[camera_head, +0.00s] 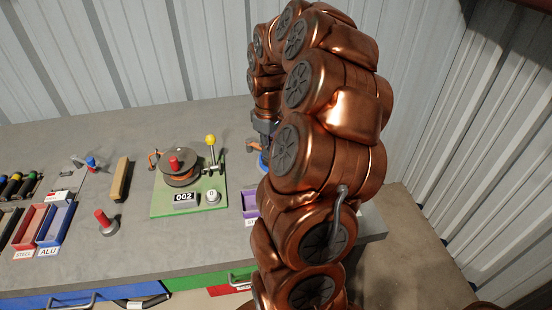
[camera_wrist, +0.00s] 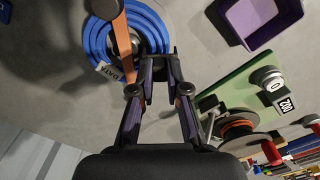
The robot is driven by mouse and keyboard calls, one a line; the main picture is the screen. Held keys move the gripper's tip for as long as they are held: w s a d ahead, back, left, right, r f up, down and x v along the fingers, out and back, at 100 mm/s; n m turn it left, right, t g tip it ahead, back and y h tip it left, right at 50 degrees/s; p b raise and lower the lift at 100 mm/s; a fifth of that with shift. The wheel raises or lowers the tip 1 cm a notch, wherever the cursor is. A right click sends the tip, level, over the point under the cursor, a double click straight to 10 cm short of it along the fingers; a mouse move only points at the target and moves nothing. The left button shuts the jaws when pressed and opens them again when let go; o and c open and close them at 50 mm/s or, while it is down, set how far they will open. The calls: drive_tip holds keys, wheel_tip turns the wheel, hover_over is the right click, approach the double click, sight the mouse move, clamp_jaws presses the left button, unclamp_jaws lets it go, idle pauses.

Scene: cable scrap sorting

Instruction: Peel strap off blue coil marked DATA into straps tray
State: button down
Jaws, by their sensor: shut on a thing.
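The blue coil (camera_wrist: 95,42) lies on the bench at the upper left in the wrist view, with a white tag reading DATA (camera_wrist: 128,75) at its lower edge. An orange strap (camera_wrist: 121,38) crosses the coil. In the head view, my arm hides most of the coil (camera_head: 264,161). The purple tray (camera_head: 249,212), its label partly hidden, stands in front of the coil; it also shows in the wrist view (camera_wrist: 243,40).
A green board (camera_head: 215,199) with a spool, a yellow-knobbed lever and a 002 counter stands left of the tray. A brown block (camera_head: 121,179), a red-handled tool (camera_head: 104,220) and red and blue trays (camera_head: 55,224) lie farther left.

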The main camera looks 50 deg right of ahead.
drive_tip(key=shift+r, duration=1.2)
